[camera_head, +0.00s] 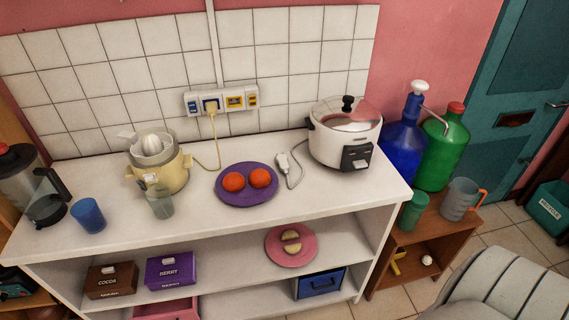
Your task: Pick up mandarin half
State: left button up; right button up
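Two round orange mandarin pieces, a left one (233,182) and a right one (260,177), lie side by side on a purple plate (246,200) on the white counter. I cannot tell whether they are halves or whole. A pale yellow juicer (158,172) with a white reamer stands to their left, with a clear cup (161,205) in front of it. Neither of my grippers is in view.
A white cooker (345,135) stands right of the plate, with a white cable plug (283,161) between. The counter's front is clear.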

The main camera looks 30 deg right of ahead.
aim_at(258, 178)
jog(key=z, duration=0.9)
jog(key=i+l+u, duration=0.1)
jog(key=l, duration=0.3)
